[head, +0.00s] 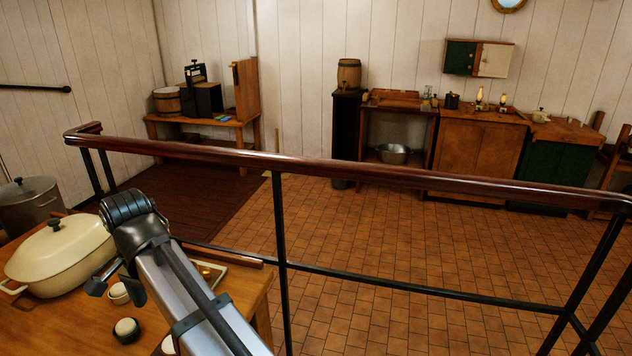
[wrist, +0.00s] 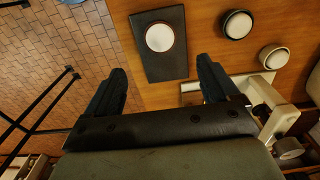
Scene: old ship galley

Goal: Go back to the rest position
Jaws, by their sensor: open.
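My gripper (wrist: 162,72) is open, with its two dark fingers spread apart and nothing held between them. In the wrist view, a dark rectangular board (wrist: 166,68) with a round white-topped piece (wrist: 159,37) on it lies beyond the fingertips. In the head view, my arm reaches over the wooden table (head: 60,325) at the lower left, and its end partly hides the table top.
A cream lidded pot (head: 60,255) stands left of my arm. Small cups (head: 126,328) stand close by on the table. A railing (head: 340,168) runs behind the table. A large metal pot (head: 28,203) is at the far left. Tiled floor is clear beyond the railing.

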